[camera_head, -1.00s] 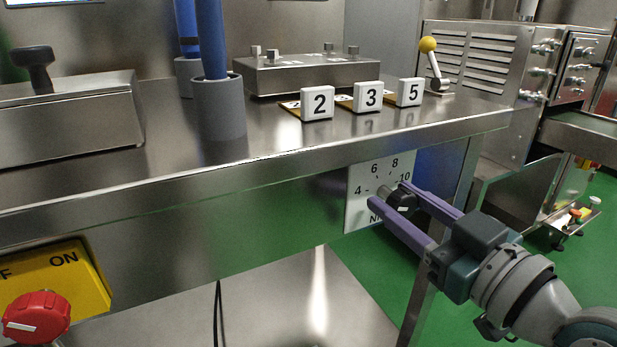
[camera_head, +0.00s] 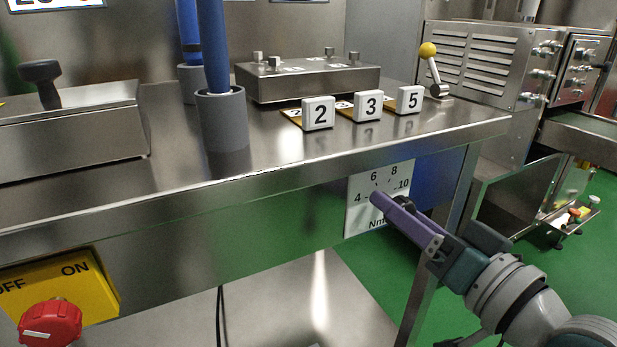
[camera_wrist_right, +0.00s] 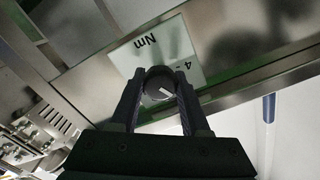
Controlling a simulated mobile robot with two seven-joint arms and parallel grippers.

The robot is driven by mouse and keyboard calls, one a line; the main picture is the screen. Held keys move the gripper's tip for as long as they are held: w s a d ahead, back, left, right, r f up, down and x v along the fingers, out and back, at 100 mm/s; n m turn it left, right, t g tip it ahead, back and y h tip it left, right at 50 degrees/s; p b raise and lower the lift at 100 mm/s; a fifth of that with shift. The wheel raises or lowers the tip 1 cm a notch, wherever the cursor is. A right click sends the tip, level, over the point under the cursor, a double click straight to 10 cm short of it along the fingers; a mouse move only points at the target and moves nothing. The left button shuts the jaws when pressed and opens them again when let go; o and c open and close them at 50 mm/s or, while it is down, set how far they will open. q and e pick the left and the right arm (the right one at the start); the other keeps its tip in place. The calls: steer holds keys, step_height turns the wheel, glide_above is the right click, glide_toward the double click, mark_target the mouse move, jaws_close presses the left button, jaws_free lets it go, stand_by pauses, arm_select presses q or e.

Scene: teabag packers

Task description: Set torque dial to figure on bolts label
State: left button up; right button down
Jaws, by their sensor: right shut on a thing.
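The torque dial (camera_head: 405,203) is a dark round knob on a white plate (camera_head: 355,215) marked 4, 6, 8, 10 and Nm, on the table's front apron. My right gripper (camera_head: 386,199) is shut on the dial; its purple finger hides most of it in the head view. In the right wrist view the dial (camera_wrist_right: 157,92) sits between both fingertips, its white pointer line showing. The figure it points at cannot be told. A bolts label is not readable in either view. My left gripper is not in view.
A yellow-knobbed lever (camera_head: 430,65) stands at right. A red knob (camera_head: 50,323) on a yellow OFF/ON plate is at lower left.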

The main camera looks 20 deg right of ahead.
steer(key=shift+m, duration=0.4)
steer(key=shift+c, duration=1.9)
jaws_free()
steer(key=s+p, duration=0.2)
steer(key=s, duration=0.8)
steer(key=shift+d, duration=0.4)
